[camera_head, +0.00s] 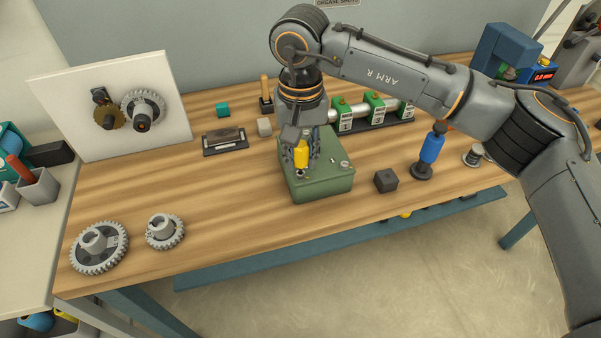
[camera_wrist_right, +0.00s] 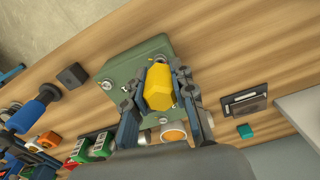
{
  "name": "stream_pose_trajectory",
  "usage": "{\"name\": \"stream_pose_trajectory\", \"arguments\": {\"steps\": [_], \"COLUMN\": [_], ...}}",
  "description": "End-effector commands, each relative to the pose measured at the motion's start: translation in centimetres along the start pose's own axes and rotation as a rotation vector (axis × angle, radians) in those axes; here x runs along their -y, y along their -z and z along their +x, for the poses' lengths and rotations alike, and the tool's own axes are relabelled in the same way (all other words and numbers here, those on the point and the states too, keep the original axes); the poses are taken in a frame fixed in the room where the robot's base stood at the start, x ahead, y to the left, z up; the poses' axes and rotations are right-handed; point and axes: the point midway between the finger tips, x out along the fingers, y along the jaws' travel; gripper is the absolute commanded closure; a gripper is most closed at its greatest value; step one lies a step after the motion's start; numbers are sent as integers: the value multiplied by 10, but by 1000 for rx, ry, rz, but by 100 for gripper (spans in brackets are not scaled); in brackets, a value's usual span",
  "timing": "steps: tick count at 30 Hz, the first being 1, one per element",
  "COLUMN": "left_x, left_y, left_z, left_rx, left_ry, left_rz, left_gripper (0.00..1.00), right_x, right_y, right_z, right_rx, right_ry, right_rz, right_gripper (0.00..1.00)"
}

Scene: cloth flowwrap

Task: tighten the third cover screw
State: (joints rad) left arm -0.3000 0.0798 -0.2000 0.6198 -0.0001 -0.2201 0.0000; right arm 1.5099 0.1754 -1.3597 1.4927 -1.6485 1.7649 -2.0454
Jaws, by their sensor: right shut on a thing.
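My right gripper (camera_head: 301,152) is shut on a yellow handle (camera_head: 301,158), likely a screwdriver's, held upright over the left part of the green box (camera_head: 318,190). In the right wrist view the fingers (camera_wrist_right: 158,88) clasp the yellow handle (camera_wrist_right: 158,84) from both sides. The handle's lower end is near the front-left corner of the box's cover; I cannot tell whether its tip sits in a screw. A cover screw (camera_head: 345,163) shows at the right edge of the cover, and a screw (camera_wrist_right: 107,86) shows at a corner in the wrist view. The left gripper is out of view.
A dark cube (camera_head: 386,180) and a blue-handled tool on a stand (camera_head: 430,150) are right of the box. Green numbered blocks (camera_head: 374,106) stand behind it. A dark tray (camera_head: 225,141) and two gears (camera_head: 165,231) are left. The bench's front middle is clear.

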Motion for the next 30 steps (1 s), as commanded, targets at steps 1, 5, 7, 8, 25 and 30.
{"name": "stream_pose_trajectory", "arguments": {"steps": [1,5,7,8,25,30], "left_x": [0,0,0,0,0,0], "left_y": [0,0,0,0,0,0], "left_z": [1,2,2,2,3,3], "left_rx": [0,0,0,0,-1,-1], "left_ry": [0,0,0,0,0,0], "left_rz": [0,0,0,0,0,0], "left_gripper": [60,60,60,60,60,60], "right_x": [0,0,0,0,0,0], "right_y": [0,0,0,0,0,0], "right_z": [0,1,1,1,2,2], "right_rx": [0,-1,-1,-1,0,0], "right_ry": [0,0,0,0,0,0], "right_rz": [0,0,0,0,0,0], "right_gripper": [100,100,100,100,48,67]}}
